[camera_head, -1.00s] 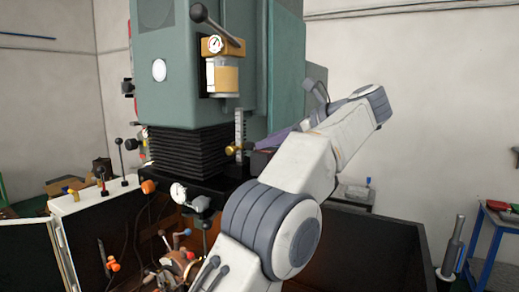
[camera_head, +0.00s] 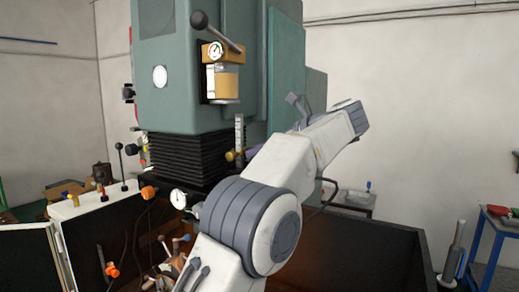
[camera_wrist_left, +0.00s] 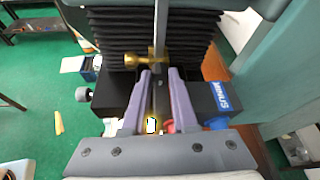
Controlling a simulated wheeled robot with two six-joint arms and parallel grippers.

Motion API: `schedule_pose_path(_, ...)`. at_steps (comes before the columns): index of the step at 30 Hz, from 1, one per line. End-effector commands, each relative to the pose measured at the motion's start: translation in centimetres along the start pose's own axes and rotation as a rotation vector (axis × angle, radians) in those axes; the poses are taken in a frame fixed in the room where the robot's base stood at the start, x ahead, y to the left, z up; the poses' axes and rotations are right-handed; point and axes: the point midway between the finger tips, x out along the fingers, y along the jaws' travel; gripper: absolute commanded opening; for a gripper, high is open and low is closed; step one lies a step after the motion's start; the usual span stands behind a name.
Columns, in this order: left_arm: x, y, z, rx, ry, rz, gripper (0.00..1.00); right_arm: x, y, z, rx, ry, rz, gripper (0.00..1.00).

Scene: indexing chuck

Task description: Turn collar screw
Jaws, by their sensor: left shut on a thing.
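The brass collar screw (camera_head: 232,155) sits at the foot of an upright graduated scale (camera_head: 239,132), just below the machine's green head. In the left wrist view the brass screw (camera_wrist_left: 131,61) points left, with its collar around the post. In the head view my white left forearm hides most of the hand, and only a bit of purple finger (camera_head: 253,151) shows beside the collar. My right gripper is not in view.
Black bellows (camera_head: 185,158) hang behind the screw. A dial gauge (camera_head: 179,199) and an orange knob (camera_head: 148,192) stand to the lower left. A block marked MINUS (camera_wrist_left: 219,97) is close right of my fingers. A blue-legged table (camera_head: 487,245) stands far right.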

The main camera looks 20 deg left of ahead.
Motion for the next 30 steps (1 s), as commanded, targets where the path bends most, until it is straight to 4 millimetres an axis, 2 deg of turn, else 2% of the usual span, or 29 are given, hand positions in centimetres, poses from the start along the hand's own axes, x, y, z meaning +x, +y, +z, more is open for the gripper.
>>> schedule_pose_path(3,-0.2,-0.3,0.6,0.076,0.002,0.035,0.0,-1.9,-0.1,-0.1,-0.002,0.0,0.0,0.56)
schedule_pose_path(7,-0.2,-0.4,0.5,0.165,0.005,0.073,0.0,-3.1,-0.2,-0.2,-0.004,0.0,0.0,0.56)
schedule_pose_path(19,0.0,-0.3,0.1,0.215,0.008,0.092,0.0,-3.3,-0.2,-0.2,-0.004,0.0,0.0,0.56)
schedule_pose_path(20,0.0,-0.3,0.1,0.215,0.008,0.092,0.34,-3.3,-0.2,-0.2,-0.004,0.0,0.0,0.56)
schedule_pose_path(21,0.0,-0.3,0.0,0.215,0.008,0.092,0.49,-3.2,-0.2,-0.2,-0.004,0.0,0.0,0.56)
schedule_pose_path(22,0.0,-0.3,0.0,0.215,0.008,0.092,0.56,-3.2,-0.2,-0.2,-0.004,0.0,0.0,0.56)
schedule_pose_path(30,0.0,-0.3,0.0,0.215,0.009,0.092,0.56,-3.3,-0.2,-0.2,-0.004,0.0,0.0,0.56)
